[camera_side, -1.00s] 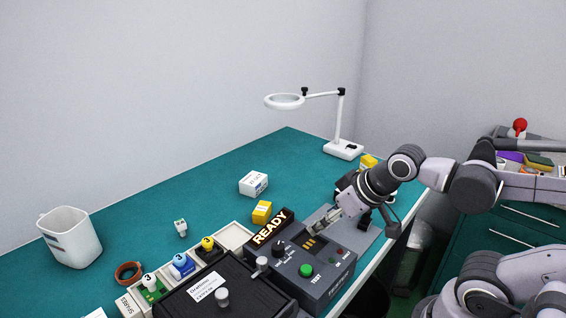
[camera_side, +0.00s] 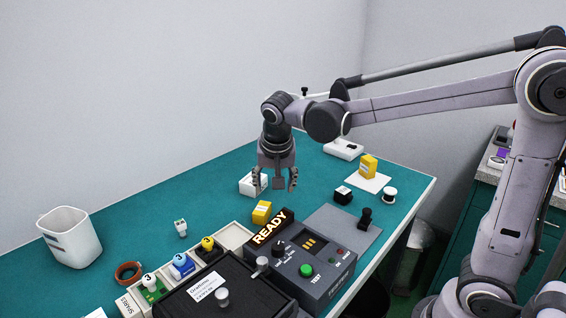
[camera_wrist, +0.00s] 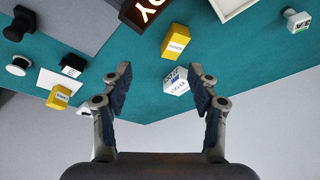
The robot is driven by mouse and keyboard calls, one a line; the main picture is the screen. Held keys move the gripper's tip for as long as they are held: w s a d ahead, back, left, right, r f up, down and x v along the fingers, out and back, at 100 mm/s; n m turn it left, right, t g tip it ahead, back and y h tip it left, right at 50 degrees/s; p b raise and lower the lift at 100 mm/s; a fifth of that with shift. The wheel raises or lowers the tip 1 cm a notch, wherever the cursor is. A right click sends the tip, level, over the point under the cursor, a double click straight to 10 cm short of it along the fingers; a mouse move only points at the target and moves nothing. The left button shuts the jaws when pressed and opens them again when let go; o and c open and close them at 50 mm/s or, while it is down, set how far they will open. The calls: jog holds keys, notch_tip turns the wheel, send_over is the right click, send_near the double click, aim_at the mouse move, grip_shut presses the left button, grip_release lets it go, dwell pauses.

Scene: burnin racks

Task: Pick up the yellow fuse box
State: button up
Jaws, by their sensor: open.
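Two small yellow boxes show; I cannot read which is the fuse box. One yellow box (camera_side: 262,212) sits on the teal mat just behind the READY sign, and also shows in the wrist view (camera_wrist: 177,42). The other yellow box (camera_side: 368,166) stands on a white sheet at the right, and shows at the left of the wrist view (camera_wrist: 59,97). My gripper (camera_side: 275,184) is open and empty, pointing down above the mat, behind the first yellow box in the side view. In the wrist view, my gripper's fingers (camera_wrist: 160,73) are spread apart.
A white box (camera_side: 246,186) stands behind my gripper, partly hidden by it. The READY tester (camera_side: 315,272) and black case (camera_side: 215,285) fill the front. The mat's left middle is mostly clear.

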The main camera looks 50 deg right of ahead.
aim_at(262, 208)
jog(key=w+f+m+g+h, duration=0.1)
jog(key=w+f+m, duration=0.25)
jog(key=w, duration=0.25)
jog(key=shift+a+x, duration=0.1)
jog(key=shift+x, duration=2.5)
jog(key=shift+a+x, duration=0.15)
jog(key=shift+x, duration=2.45)
jog(key=shift+s+f, duration=0.1)
jog(key=shift+s, duration=0.05)
jog(key=c, duration=1.2)
